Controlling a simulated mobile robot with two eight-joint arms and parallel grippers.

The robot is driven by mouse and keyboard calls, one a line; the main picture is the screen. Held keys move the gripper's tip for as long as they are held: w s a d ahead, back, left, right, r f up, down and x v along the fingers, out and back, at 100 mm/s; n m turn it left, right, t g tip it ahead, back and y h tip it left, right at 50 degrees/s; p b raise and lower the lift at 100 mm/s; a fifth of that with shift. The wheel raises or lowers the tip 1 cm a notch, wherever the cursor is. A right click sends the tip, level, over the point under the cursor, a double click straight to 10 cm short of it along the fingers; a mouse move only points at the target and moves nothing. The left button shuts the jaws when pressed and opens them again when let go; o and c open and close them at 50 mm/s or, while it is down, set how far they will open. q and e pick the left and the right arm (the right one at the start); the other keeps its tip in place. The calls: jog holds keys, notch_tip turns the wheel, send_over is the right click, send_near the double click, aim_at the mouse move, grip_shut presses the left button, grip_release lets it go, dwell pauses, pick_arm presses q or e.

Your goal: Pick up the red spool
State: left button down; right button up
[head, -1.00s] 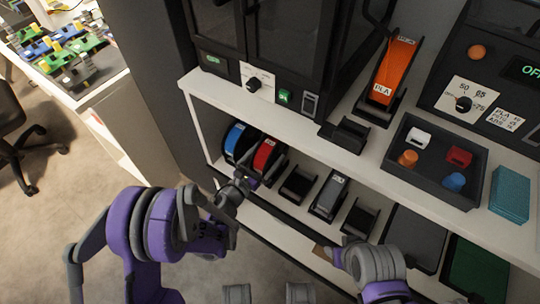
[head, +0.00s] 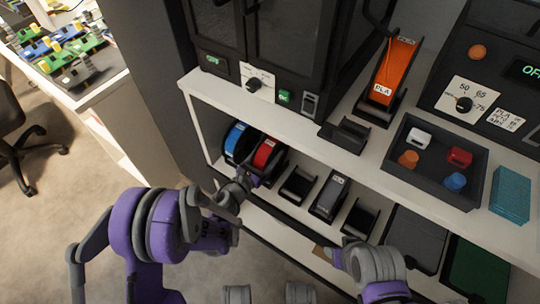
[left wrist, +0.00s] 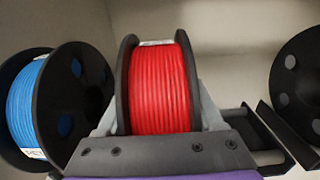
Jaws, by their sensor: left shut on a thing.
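The red spool (head: 264,154), with black flanges, stands upright in a dark holder on the lower shelf. It fills the middle of the left wrist view (left wrist: 160,88). My left gripper (head: 248,180) is at the front of the spool in the head view. In the left wrist view its grey fingers (left wrist: 160,122) lie along both sides of the spool, shut on it. The spool's lower part is hidden behind the gripper body. My right gripper (head: 332,256) is low in front of the shelf, and its fingers are too unclear to read.
A blue spool (head: 236,141) stands close on the left. An empty holder (head: 298,186) and a black spool (head: 330,196) are to the right. The upper shelf edge (head: 290,124) overhangs the spools.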

pick_arm(q)
notch_tip(320, 180, up, 10)
jog(key=p, duration=0.3)
dwell(0.4)
